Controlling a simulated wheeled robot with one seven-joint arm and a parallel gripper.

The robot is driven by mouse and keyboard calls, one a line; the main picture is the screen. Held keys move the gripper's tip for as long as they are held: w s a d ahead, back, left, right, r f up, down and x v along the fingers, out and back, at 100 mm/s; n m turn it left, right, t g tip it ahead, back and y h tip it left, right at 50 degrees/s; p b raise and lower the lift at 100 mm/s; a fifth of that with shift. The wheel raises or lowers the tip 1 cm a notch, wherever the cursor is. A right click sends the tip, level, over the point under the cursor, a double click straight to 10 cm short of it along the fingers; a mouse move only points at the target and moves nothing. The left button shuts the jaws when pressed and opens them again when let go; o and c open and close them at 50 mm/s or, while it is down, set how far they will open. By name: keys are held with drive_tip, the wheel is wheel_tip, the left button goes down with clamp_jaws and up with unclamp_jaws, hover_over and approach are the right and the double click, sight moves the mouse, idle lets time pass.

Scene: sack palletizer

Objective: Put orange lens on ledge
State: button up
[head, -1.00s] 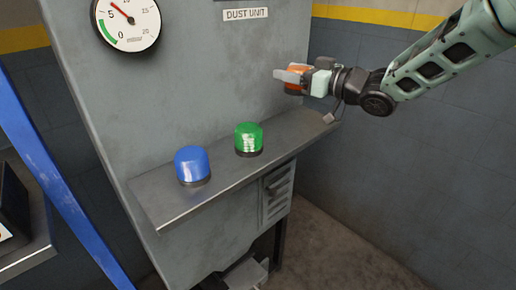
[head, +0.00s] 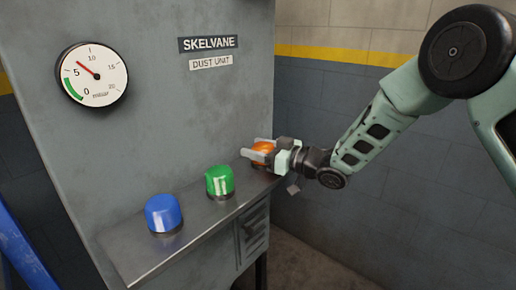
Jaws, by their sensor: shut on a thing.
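The orange lens (head: 263,149) is held between the fingers of my gripper (head: 260,155), at the right end of the ledge (head: 150,248). My gripper is shut on it, and the fingers hide part of it. The lens is close to the ledge surface; I cannot tell whether it touches. A green lens (head: 219,181) stands upright on the ledge to the left of my gripper. A blue lens (head: 163,214) stands upright further left on the same ledge.
The ledge sticks out from a grey cabinet (head: 150,120) with a round gauge (head: 94,72) and a "DUST UNIT" label (head: 211,62). A blue post (head: 18,250) stands at the lower left. A wall (head: 400,190) is on the right. The ledge is bare left of the blue lens.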

drive_tip(key=shift+f, duration=0.15)
drive_tip(key=o, duration=1)
drive_tip(key=shift+o, duration=0.2)
drive_tip(key=b+v, duration=0.3)
drive_tip(key=v, duration=0.9)
drive_tip(key=s+d+f+m+g+h, duration=0.1)
drive_tip(key=s+h, duration=0.4)
drive_tip(key=s, duration=0.6)
drive_tip(key=s+d+f+m+g+h, duration=0.2)
drive_tip(key=s+d+g+h, duration=0.1)
drive_tip(key=s, duration=0.9)
drive_tip(key=s+d+f+m+g+h, duration=0.1)
drive_tip(key=s+d+m+g+h, duration=0.1)
drive_tip(key=s+g+h, duration=0.2)
drive_tip(key=s+h, duration=0.3)
drive_tip(key=s, duration=0.4)
drive_tip(key=shift+s+d+f, duration=0.15)
drive_tip(key=shift+s+d, duration=0.15)
